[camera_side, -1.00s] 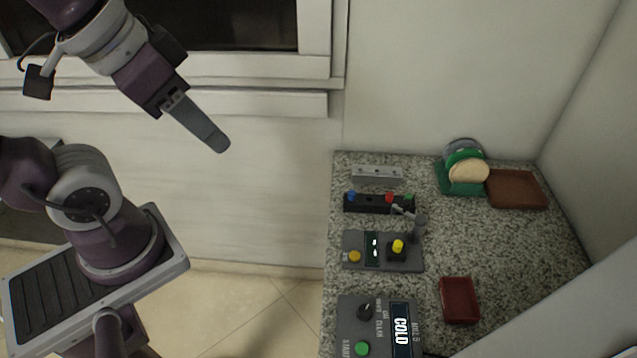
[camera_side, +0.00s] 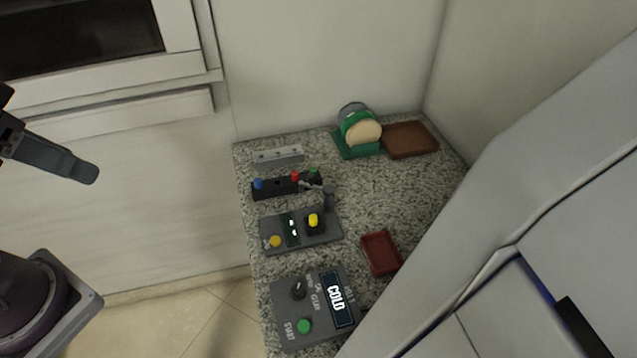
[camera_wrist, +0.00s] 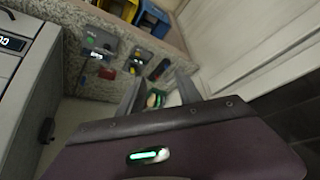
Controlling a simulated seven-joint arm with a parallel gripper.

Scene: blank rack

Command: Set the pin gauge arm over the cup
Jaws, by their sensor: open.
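The pin gauge (camera_side: 270,236) is a grey box on the speckled counter, with a small lit display and an orange knob. A yellow piece (camera_side: 313,220) sits in a dark holder on it; I cannot tell for sure whether this is the cup. A grey post (camera_side: 328,198) stands at its back right corner. The gauge arm (camera_side: 312,186) reaches from the post up-left towards the black rack, away from the yellow piece. My gripper (camera_side: 85,172) is open and empty at the far left, well off the counter. Its spread fingers show in the wrist view (camera_wrist: 157,90).
A black rack (camera_side: 268,188) with coloured pegs and a grey block (camera_side: 278,154) lie behind the gauge. A COLD panel (camera_side: 318,310) is in front, a red tray (camera_side: 381,252) right. A green stand (camera_side: 350,147) with discs and a brown tray (camera_side: 411,139) are at the back.

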